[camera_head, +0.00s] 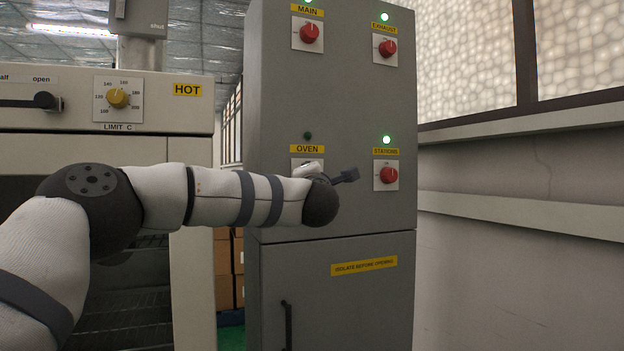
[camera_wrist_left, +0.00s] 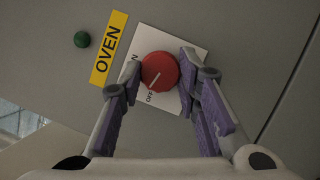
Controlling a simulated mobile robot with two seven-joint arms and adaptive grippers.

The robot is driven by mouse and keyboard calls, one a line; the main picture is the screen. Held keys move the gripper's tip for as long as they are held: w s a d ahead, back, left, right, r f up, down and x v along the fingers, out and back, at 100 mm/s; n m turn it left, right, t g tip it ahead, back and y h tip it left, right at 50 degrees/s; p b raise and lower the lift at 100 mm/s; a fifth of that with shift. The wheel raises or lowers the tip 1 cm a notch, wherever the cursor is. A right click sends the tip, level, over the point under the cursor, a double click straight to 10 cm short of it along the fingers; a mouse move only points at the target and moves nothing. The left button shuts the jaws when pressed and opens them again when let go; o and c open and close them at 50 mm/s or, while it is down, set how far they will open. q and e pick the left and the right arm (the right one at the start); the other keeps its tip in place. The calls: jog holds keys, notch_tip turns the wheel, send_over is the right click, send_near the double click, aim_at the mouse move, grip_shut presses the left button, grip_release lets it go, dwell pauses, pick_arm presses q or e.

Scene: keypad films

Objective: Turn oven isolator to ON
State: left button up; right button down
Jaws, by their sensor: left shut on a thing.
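The oven isolator is a round red knob (camera_wrist_left: 160,70) on a white plate (camera_wrist_left: 176,104), under a yellow OVEN label (camera_wrist_left: 109,48). Its white pointer line points toward the OFF mark. The green lamp (camera_wrist_left: 82,39) beside the label is dark; it also looks unlit in the head view (camera_head: 308,136). My left gripper (camera_wrist_left: 159,67) is shut on the knob, with one finger on each side. In the head view my left wrist covers the knob, and only the top of its plate (camera_head: 307,161) shows. My right gripper is not in view.
The grey cabinet (camera_head: 340,215) also carries MAIN (camera_head: 309,33), EXHAUST (camera_head: 387,48) and STATIONS (camera_head: 387,175) red knobs, each with a lit green lamp. A cabinet handle (camera_head: 287,325) is below. An oven with a yellow dial (camera_head: 118,98) stands left.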

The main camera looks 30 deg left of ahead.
pick_arm(q)
jog(key=shift+w+r+m+g+h+b, duration=0.2)
jog(key=shift+m+g, duration=0.75)
jog(key=shift+m, duration=1.2)
jog(key=shift+s+r+m+g+h+b, duration=0.1)
jog(key=shift+m+g+b, duration=0.15)
jog(key=shift+m+g, duration=1.35)
jog(key=shift+w+r+m+g+h+b, duration=0.1)
jog(key=shift+m+g+b, duration=0.2)
jog(key=shift+m, duration=2.45)
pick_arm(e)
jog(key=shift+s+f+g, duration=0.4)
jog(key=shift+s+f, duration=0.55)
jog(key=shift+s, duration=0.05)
pick_arm(q)
jog(key=shift+s+r, duration=0.1)
jog(key=o, duration=1.2)
jog(key=shift+c, duration=0.2)
jog(key=shift+d, duration=0.1)
jog(key=v, duration=1.2)
